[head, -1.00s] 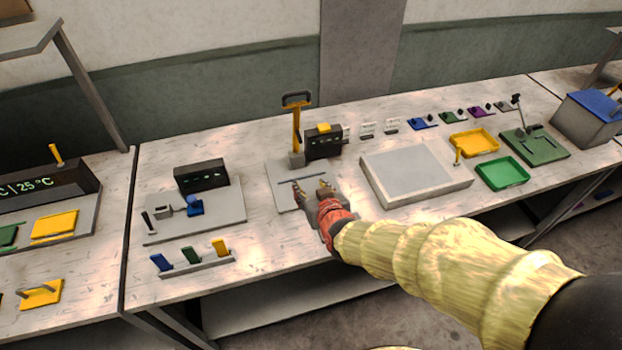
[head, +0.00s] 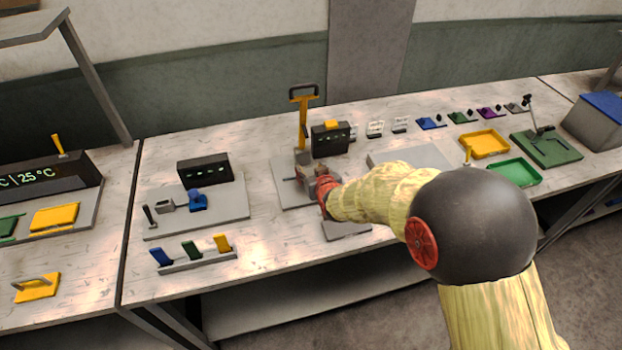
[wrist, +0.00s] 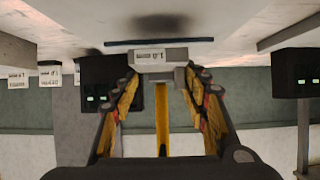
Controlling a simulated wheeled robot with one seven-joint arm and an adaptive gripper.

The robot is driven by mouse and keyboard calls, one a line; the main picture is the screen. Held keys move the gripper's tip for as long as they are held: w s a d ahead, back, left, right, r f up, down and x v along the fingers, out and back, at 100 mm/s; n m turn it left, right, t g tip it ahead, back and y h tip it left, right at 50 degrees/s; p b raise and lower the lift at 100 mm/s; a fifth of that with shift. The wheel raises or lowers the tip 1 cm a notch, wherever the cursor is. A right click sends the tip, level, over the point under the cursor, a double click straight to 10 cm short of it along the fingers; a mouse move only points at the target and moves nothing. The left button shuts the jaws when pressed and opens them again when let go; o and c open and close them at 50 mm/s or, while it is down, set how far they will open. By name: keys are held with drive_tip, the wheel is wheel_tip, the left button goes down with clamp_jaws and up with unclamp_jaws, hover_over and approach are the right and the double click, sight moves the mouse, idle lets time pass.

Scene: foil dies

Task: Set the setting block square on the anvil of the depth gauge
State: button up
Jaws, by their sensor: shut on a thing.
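The setting block (wrist: 175,57), a grey bar with a white "1.0 mm" label, is between my fingertips in the wrist view. My gripper (wrist: 160,70) is shut on it. In the head view my gripper (head: 311,174) is over the grey plate (head: 290,201) of what appears to be the depth gauge. That gauge has a yellow-handled column (head: 303,120) with a grey foot and a black display (head: 330,138). A dark bar (wrist: 160,42) on the plate runs roughly parallel to the block. The anvil is hidden; I cannot tell whether the block touches anything.
Two small labelled blocks (head: 375,129) (head: 400,124) stand right of the gauge. A second station with a black display (head: 204,169) is at left, with a rack (head: 197,262) in front. My arm partly hides a large grey tray (head: 408,157). A grey slab (head: 347,229) lies near the front edge.

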drive_tip(key=shift+w+f+b, duration=0.2)
drive_tip(key=shift+f+b, duration=0.4)
drive_tip(key=shift+f, duration=1.05)
drive_tip(key=shift+f, duration=0.1)
drive_tip(key=o, duration=1)
drive_tip(key=shift+f, duration=0.15)
drive_tip(key=o, duration=0.4)
drive_tip(key=shift+s, duration=0.1)
drive_tip(key=shift+o, duration=0.4)
